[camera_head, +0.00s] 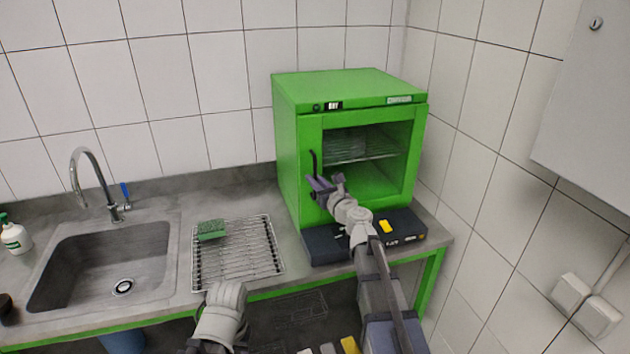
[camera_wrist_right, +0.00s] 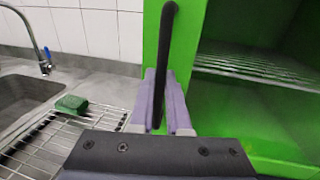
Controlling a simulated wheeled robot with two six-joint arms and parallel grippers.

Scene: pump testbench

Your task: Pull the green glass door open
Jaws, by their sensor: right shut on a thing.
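The green cabinet (camera_head: 287,133) stands on the counter at the back right. Its green-framed glass door (camera_head: 375,148) sits flush against the front and looks shut; a wire shelf shows through the glass. A black upright handle (camera_head: 313,160) is on the door's left side, and the handle also shows large in the right wrist view (camera_wrist_right: 166,50). My left gripper is not visible; a pale arm part shows at the bottom.
A dark base unit with a yellow item (camera_head: 386,227) lies under the cabinet front. To the left are a wire rack (camera_head: 240,262), a green sponge (camera_head: 211,229) and a sink (camera_head: 95,268) with a tap. A tiled wall (camera_head: 485,160) stands close on the right.

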